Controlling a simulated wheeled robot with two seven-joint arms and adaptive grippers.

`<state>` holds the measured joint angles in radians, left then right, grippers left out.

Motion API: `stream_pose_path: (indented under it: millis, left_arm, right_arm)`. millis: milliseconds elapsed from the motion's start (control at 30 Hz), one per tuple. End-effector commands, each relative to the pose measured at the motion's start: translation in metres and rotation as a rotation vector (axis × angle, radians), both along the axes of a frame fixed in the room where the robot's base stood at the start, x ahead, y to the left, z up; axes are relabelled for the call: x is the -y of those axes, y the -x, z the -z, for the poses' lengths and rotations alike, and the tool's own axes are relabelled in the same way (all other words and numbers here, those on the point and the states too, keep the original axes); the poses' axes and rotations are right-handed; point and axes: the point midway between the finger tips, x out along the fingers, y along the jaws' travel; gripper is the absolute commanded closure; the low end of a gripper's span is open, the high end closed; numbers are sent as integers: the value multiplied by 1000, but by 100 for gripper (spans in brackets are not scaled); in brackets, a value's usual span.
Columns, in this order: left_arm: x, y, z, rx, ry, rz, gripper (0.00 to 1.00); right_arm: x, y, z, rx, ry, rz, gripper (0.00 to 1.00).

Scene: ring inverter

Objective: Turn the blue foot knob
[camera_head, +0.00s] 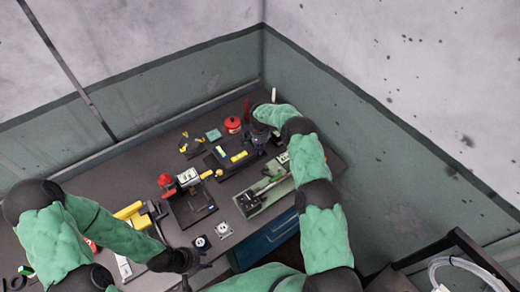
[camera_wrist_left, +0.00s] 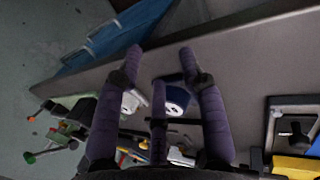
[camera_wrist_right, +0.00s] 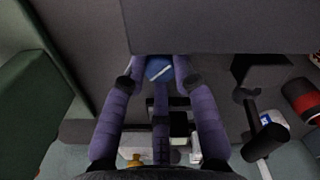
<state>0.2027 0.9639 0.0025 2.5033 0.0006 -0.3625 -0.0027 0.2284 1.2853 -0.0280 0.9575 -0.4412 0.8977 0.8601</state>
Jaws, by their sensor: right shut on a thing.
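The blue foot knob (camera_wrist_right: 159,68), with a white line across its face, sits at the edge of a large grey block in the right wrist view. My right gripper (camera_wrist_right: 160,62) is shut on it, with a finger on each side. In the head view my right gripper (camera_head: 259,138) is at the back of the bench, and the knob is hidden there. My left gripper (camera_wrist_left: 161,52) is open and empty in the left wrist view. In the head view it is near the bench's front edge (camera_head: 190,262).
A green machine (camera_head: 265,195), a red-knobbed device (camera_head: 187,190) and a red can (camera_head: 233,124) stand on the bench. Walls close the back and right.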

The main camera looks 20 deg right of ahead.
Motion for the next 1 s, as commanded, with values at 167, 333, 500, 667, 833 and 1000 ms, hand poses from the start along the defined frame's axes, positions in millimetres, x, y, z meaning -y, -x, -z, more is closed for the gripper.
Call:
stream_pose_path:
  millis: [167, 333, 500, 667, 833, 1000]
  left_arm:
    - [0, 0, -1, 1, 0, 0, 60]
    - [0, 0, -1, 0, 0, 0, 60]
    - [0, 0, -1, 0, 0, 0, 60]
    - [0, 0, -1, 0, 0, 0, 60]
    - [0, 0, -1, 0, 0, 0, 60]
    - [0, 0, -1, 0, 0, 0, 60]
  right_arm:
    - [4, -5, -5, 15, 5, 4, 100]
    - [4, -4, -5, 13, 4, 4, 62]
    - [3, -3, -3, 10, 3, 4, 62]
    - [2, -2, -2, 7, 2, 3, 62]
    - [1, -2, -4, 6, 2, 3, 62]
    - [2, -3, -22, 8, 2, 3, 62]
